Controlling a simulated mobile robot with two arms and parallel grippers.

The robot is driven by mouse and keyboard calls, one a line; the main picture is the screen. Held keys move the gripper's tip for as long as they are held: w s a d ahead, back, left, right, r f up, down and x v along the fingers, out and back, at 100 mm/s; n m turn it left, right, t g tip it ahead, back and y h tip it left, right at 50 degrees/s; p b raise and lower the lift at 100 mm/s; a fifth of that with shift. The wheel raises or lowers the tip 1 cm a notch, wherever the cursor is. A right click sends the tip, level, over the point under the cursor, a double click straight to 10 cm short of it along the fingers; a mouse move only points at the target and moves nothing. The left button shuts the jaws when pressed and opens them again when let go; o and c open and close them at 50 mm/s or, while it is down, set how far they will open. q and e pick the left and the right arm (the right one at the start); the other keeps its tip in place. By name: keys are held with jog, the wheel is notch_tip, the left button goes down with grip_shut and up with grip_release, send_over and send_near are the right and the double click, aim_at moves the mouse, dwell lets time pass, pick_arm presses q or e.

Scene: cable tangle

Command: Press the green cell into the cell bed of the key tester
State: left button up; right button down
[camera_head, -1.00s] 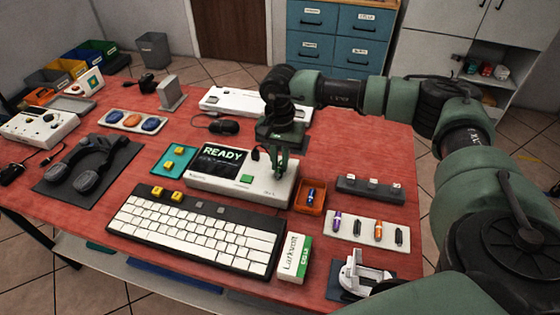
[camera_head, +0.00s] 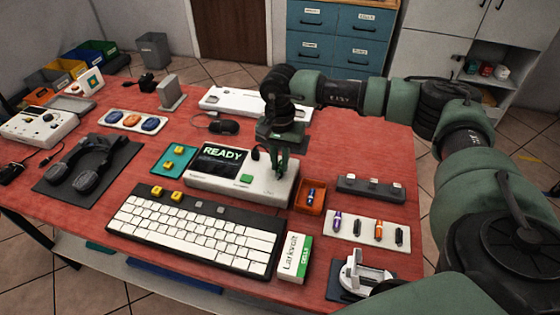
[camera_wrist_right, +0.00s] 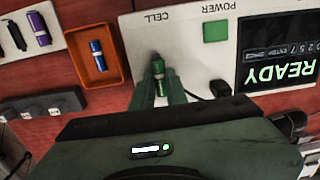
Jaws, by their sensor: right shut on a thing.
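The key tester (camera_head: 226,185) is a pale box on the red table, with a lit READY screen, and also shows in the wrist view (camera_wrist_right: 180,45). My right gripper (camera_head: 279,170) is over the tester's right end, and its fingers are shut on the green cell (camera_wrist_right: 159,72). The cell lies lengthwise between the fingers, just below the CELL label in the wrist view. The cell bed is mostly hidden by the cell and fingers, so I cannot tell whether the cell is seated or just above it. My left gripper is not in view.
An orange tray (camera_head: 299,207) with a blue cell stands right of the tester. A pale holder (camera_head: 345,229) with several cells, a dark strip (camera_head: 352,187) and a Larkwood box (camera_head: 293,262) are nearby. A keyboard (camera_head: 195,232) lies in front.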

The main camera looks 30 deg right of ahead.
jog(key=shift+f+b, duration=0.3)
jog(key=shift+f, duration=0.15)
dwell(0.3)
jog(key=c, duration=1.7)
grip_release()
jog(key=shift+r, duration=0.25)
jog(key=shift+r+p, duration=1.05)
jog(key=shift+r, duration=0.5)
